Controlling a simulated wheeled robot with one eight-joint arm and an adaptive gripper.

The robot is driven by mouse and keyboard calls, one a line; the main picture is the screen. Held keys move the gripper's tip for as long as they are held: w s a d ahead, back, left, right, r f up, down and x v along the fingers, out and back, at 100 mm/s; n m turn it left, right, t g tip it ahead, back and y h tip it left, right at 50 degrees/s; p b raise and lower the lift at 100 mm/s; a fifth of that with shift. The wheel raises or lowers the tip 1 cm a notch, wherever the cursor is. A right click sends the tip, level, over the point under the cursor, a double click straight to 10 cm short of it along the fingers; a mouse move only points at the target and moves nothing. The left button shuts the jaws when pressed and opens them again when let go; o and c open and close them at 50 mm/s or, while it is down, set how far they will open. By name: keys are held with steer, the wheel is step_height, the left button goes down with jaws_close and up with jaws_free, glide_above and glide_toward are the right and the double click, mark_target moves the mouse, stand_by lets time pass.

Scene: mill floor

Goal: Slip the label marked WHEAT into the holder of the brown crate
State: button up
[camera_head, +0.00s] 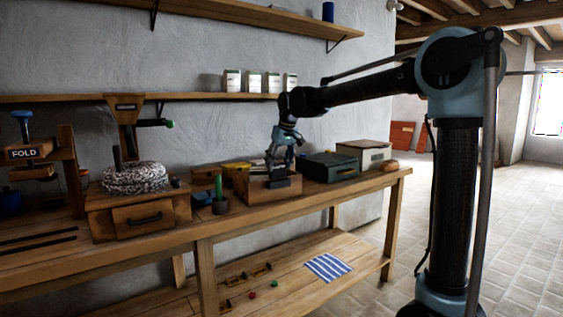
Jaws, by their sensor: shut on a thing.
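The brown crate (258,192) is a low, open wooden box on the workbench, near the middle of the picture. My gripper (280,172) points down at the crate, right at its front side. It is shut on a small thin thing that I take to be the label; its writing is too small to read and the fingers partly hide it. A dark plate (281,183) shows on the crate's front just below the fingers, and it looks like the holder. I cannot tell whether the label touches the holder or is inside it.
A dark green box (329,168) and a pale box (364,153) stand right of the crate. White packets (253,82) line the wall shelf (205,97) above.

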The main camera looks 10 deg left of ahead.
steer(key=shift+f, duration=1.3)
steer(key=o, duration=1.1)
steer(key=v, duration=1.1)
steer(key=shift+d+r, duration=0.1)
steer(key=shift+r, duration=0.3)
